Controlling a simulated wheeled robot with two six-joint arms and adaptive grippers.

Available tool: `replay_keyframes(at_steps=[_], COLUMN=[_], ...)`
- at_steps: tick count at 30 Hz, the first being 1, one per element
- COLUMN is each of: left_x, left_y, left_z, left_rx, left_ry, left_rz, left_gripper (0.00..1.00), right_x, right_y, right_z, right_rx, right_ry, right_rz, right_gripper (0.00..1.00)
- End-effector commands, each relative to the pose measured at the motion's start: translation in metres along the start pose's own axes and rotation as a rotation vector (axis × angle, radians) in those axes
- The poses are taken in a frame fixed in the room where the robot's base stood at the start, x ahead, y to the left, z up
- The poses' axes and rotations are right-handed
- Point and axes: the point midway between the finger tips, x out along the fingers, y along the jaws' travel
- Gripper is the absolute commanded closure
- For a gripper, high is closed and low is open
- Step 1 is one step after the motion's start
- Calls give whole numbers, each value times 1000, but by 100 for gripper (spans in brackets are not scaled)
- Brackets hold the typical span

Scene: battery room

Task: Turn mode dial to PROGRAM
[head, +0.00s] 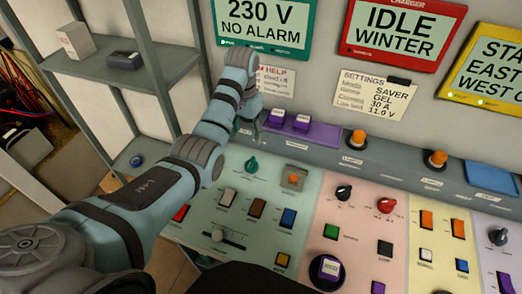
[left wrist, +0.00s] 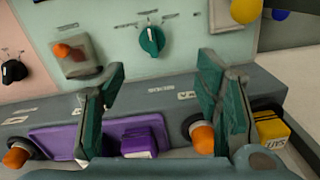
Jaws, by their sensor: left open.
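A teal dial (head: 251,165) sits on the pale green panel section. It also shows in the left wrist view (left wrist: 152,40), with small label marks around it. Other dials are a black one (head: 343,191), a red one (head: 386,205) and a black one (head: 498,236) at the right edge. Labels are too small to read, so I cannot tell which is the mode dial. My left gripper (head: 250,128) is over the ledge behind the green section, its fingers partly hidden by the arm.
A purple tray (head: 322,136) with purple blocks (head: 277,117) lies on the ledge near the gripper. Orange knobs (head: 357,138) stand along the ledge. A lidded orange switch (head: 293,178) is right of the teal dial. Rocker switches (head: 257,208) and a slider (head: 217,236) are in front.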

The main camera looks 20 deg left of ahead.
Motion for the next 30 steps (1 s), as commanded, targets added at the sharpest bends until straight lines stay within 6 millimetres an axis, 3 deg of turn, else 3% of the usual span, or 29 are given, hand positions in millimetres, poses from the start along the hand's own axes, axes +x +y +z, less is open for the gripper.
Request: replay_keyframes(at_steps=[2, 5, 15, 19, 23, 30], left_x=[-5, 7, 101, 127, 137, 137], left_y=[11, 16, 23, 22, 21, 20], left_z=[-3, -4, -7, -7, -7, -6], left_rx=[20, 30, 39, 37, 36, 34], left_ry=[-1, -4, -6, -3, -2, -1], left_rz=[12, 14, 15, 14, 13, 13], left_gripper=[42, 42, 42, 42, 42, 44], right_x=[1, 5, 18, 26, 28, 27], right_y=[0, 0, -3, -3, -4, -3], right_z=[1, 2, 15, 14, 9, 8], right_rx=[0, 0, 0, 0, 0, 0], right_ry=[-1, -2, -22, -18, -10, -8], right_rz=[0, 0, -2, -2, -2, -2], right_gripper=[60, 60, 60, 60, 60, 60])
